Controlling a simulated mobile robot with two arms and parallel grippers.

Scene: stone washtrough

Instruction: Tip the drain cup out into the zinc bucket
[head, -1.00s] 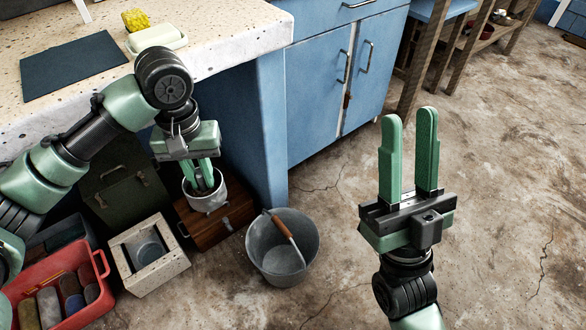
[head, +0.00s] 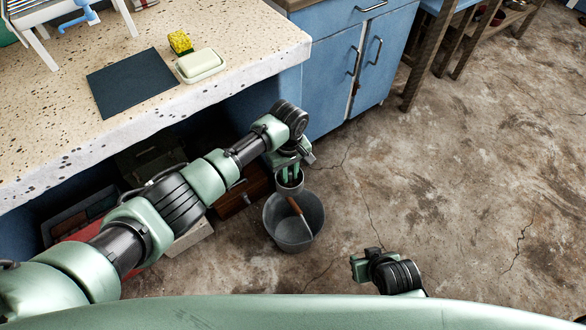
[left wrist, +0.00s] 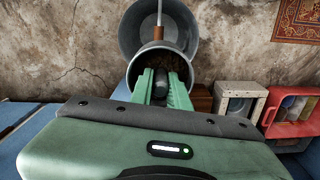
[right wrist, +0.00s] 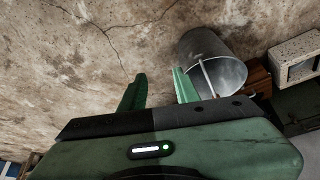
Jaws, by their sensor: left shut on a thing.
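The drain cup (head: 289,188) is a small grey metal cup. My left gripper (head: 291,174) is shut on it, over the back rim of the zinc bucket (head: 283,238). In the left wrist view the cup (left wrist: 138,68) shows a dark brownish inside, with the gripper fingers at its near wall and the bucket (left wrist: 128,35) just beyond. Whether the cup touches the bucket is unclear. The bucket stands on the floor, its wooden-gripped bail across its mouth. My right gripper (right wrist: 158,90) is open and empty; the bucket (right wrist: 222,75) shows beside its fingers.
A wooden box (head: 240,195) stands left of the bucket under the stone counter (head: 240,80). A concrete block (right wrist: 298,58) is near it. A blue cabinet (head: 325,85) is behind. The floor to the right is clear. A butter-dish-like white box (head: 202,65) sits on the counter.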

